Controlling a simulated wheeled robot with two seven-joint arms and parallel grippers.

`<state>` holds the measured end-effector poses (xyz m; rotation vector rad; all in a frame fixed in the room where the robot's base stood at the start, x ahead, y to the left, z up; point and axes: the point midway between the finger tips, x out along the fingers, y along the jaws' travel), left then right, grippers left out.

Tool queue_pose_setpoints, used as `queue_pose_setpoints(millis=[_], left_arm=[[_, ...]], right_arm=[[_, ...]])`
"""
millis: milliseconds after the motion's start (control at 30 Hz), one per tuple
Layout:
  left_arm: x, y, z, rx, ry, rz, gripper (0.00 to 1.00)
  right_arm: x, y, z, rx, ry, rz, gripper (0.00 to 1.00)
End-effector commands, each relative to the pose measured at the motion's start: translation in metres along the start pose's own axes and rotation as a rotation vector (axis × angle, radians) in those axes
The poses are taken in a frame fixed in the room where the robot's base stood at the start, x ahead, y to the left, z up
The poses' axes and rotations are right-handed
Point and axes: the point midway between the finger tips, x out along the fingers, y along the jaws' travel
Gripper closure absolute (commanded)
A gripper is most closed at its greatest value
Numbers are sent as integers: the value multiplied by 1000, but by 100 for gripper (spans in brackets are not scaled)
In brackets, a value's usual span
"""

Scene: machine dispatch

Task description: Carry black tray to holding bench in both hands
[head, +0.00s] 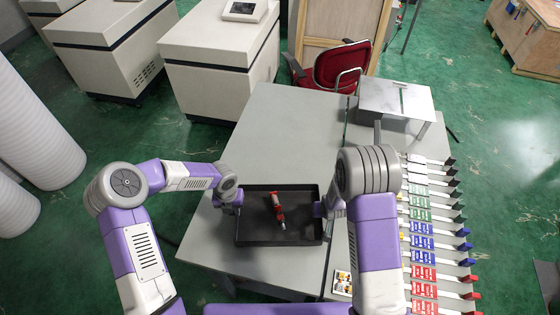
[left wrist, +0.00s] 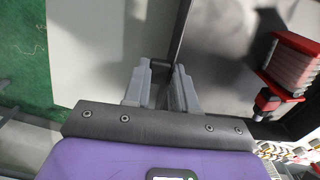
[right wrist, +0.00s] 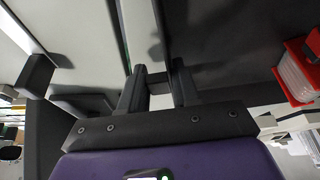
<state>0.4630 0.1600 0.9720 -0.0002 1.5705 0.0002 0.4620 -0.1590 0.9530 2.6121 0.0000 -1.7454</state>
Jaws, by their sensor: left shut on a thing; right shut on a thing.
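The black tray (head: 260,232) is over the grey bench top near its front edge, with a red tool-like object (head: 278,208) lying in it. My left gripper (head: 236,198) is shut on the tray's left wall. In the left wrist view its fingers (left wrist: 163,88) straddle the dark wall. My right gripper (head: 322,206) is at the tray's right wall, partly hidden by my right arm. In the right wrist view its fingers (right wrist: 158,82) straddle that wall. A red and clear part of the object shows in the left wrist view (left wrist: 292,65) and right wrist view (right wrist: 298,72). Whether the tray touches the bench is unclear.
The grey bench (head: 275,125) is clear behind the tray. A small raised stand (head: 397,100) is at its back right. Rows of coloured labelled tags (head: 422,235) line the right side. A red chair (head: 340,68) and white cabinets (head: 220,60) stand behind.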

Motion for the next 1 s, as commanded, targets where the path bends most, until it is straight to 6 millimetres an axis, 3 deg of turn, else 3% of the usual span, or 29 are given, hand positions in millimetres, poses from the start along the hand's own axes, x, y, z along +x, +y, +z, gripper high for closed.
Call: queue_pose_setpoints(millis=[167,200,333,733,1000], left_arm=[[12,0,0,0,0,1,100],[10,0,0,0,0,1,69],[9,0,0,0,0,1,49],[0,0,1,0,-3,1,48],[-52,1,1,-1,-6,1,48]], right_arm=[[11,0,4,0,1,0,100],[10,0,4,0,0,0,64],[8,0,3,0,0,0,44],[8,0,3,0,0,0,43],[8,0,3,0,0,0,43]])
